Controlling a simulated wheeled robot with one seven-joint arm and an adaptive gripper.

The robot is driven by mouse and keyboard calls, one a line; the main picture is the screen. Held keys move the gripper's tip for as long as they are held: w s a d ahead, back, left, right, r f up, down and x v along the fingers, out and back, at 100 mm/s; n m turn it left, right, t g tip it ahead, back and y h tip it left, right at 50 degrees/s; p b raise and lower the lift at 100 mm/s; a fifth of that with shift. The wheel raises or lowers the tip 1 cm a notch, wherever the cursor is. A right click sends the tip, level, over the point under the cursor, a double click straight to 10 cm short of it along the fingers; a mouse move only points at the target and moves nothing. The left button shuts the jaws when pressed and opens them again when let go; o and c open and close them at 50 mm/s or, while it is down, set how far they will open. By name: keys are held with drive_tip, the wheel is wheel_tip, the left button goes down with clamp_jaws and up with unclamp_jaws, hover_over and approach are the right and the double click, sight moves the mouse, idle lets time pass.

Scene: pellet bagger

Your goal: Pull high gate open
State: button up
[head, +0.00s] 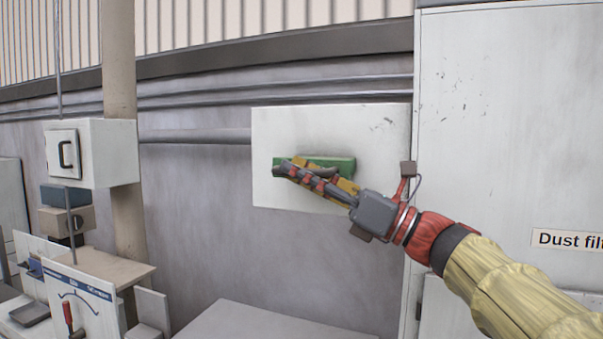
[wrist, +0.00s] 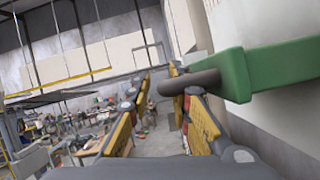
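A pale, flat rectangular panel (head: 330,125) stands in front of the grey wall; I take it for the high gate. A green block (head: 335,163) with a dark grey bar is fixed on it. My gripper (head: 290,172) reaches the block from the lower right, its yellow fingers overlapping it. In the wrist view, the green block (wrist: 265,72) comes in from the right. Its grey bar (wrist: 188,83) crosses the right finger, its rounded end reaching the gap. My fingers (wrist: 158,105) are apart, with a clear gap between them. I cannot tell whether the bar touches a finger.
A large white cabinet (head: 500,130) labelled "Dust filt…" stands close at the right. A white box (head: 90,153) with a black handle hangs by a post (head: 120,60) at the left. Below it is a panel with a red lever (head: 70,318). A grey surface (head: 265,322) lies below.

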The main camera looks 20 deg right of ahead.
drive_tip(key=shift+o, duration=1)
drive_tip(key=shift+w, duration=0.1)
drive_tip(key=v, duration=1.2)
